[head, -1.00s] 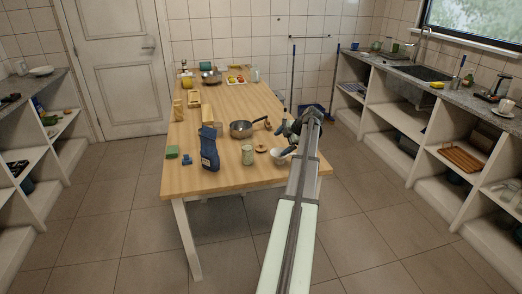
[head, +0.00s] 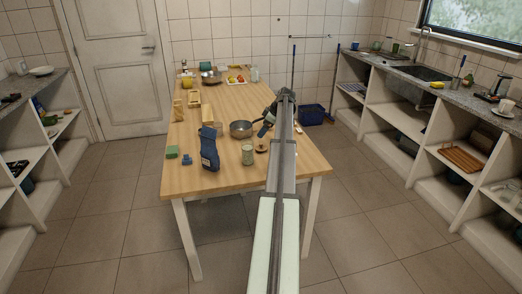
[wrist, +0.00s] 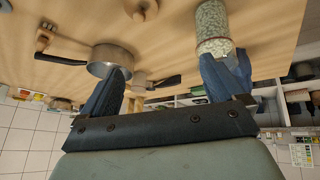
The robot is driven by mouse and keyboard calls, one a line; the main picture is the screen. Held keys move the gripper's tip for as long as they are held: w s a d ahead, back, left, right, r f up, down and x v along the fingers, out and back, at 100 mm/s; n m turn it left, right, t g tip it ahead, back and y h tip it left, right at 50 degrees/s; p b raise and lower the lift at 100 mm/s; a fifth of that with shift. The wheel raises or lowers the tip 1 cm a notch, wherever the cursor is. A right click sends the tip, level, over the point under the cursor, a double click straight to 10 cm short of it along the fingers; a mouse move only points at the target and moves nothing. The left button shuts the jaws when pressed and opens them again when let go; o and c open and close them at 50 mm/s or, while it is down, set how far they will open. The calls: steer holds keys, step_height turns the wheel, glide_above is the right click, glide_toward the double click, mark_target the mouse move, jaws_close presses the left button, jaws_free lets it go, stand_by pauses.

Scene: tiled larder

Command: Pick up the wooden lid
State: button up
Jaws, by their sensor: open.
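My gripper (head: 266,127) is over the table beside the metal pan (head: 240,129), beyond the lid as seen from the head. In the wrist view its two dark fingers (wrist: 165,85) are apart with nothing held between them. The lid is outside the jaws.
The pan (wrist: 110,57) shows near the left finger in the wrist view. A dark blue bag (head: 209,150) stands left of the jar. Boxes (head: 193,98) stand farther back. The table's (head: 225,182) front part is mostly clear.

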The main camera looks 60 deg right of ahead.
mark_target(261, 144)
steer(key=w+d+f+n, duration=0.1)
steer(key=f+n, duration=0.3)
steer(key=n, duration=0.7)
steer(key=w+d+f+n+g, duration=0.1)
steer(key=f+n, duration=0.4)
steer(key=n, duration=0.5)
steer(key=w+d+f+n, duration=0.2)
steer(key=f+n, duration=0.2)
steer(key=n, duration=0.7)
steer(key=shift+w+f+n+g, duration=0.2)
steer(key=shift+f+n+g, duration=0.1)
steer(key=shift+g, duration=0.1)
steer(key=shift+c, duration=0.3)
steer(key=c, duration=1)
